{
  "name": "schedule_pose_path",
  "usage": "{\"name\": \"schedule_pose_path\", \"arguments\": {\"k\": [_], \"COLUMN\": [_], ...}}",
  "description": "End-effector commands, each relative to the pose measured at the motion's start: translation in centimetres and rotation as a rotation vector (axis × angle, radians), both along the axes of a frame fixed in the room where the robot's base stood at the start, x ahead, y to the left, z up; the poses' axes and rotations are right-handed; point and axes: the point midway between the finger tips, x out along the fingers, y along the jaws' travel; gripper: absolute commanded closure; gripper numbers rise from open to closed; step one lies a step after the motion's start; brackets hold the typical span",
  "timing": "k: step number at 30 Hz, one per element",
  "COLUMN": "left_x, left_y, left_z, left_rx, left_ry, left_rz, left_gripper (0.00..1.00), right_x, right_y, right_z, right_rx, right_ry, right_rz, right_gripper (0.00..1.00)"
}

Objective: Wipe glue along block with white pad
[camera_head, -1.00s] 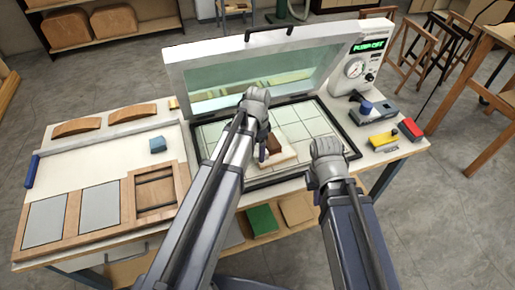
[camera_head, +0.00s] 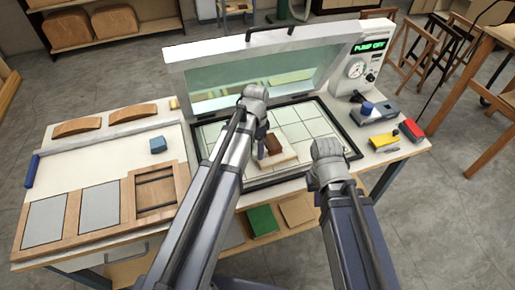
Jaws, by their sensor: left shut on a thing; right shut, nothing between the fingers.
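A brown block (camera_head: 273,144) sits on a pale base (camera_head: 283,157) on the gridded bed of the open press (camera_head: 310,127). My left gripper (camera_head: 261,151) points down just left of the brown block. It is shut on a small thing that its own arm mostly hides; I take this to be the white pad. I cannot tell whether it touches the block. No glue can be made out at this size. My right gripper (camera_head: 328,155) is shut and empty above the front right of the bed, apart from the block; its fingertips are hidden.
The glass lid (camera_head: 260,78) stands raised behind the bed. A control box (camera_head: 357,70) stands at its right. A grey device with a blue knob (camera_head: 372,112), a yellow tool (camera_head: 384,142) and a red item (camera_head: 411,130) lie at right. A blue cube (camera_head: 158,144) lies on the left board.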

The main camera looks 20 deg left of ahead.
Motion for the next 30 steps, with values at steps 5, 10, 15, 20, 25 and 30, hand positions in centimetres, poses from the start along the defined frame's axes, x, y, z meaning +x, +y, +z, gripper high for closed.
{"name": "schedule_pose_path", "arguments": {"k": [5,10,15,20,25,30], "left_x": [0.1,0.4,1.0,1.4,1.4,1.7], "left_y": [0.1,0.3,0.7,1.1,1.1,1.3], "left_z": [0.0,0.0,-0.1,-0.2,-0.2,-0.3], "left_rx": [0.0,0.0,0.0,0.0,0.0,0.0], "left_ry": [0.0,0.0,0.0,0.0,0.0,0.0], "left_rz": [0.0,0.0,0.001,0.001,0.0,0.001], "left_gripper": [0.68,0.68,0.68,0.68,0.68,0.68], "right_x": [0.0,0.0,0.0,0.0,0.0,0.0], "right_y": [0.0,0.0,0.0,0.0,0.0,0.0], "right_z": [0.0,0.0,-0.1,-0.2,-0.2,-0.3], "right_rx": [0.0,0.0,0.0,0.0,0.0,0.0], "right_ry": [0.0,0.0,0.0,0.0,0.0,0.0], "right_rz": [0.0,0.0,0.0,0.0,0.0,0.0], "right_gripper": [1.0,1.0,1.0,1.0,1.0,1.0]}}
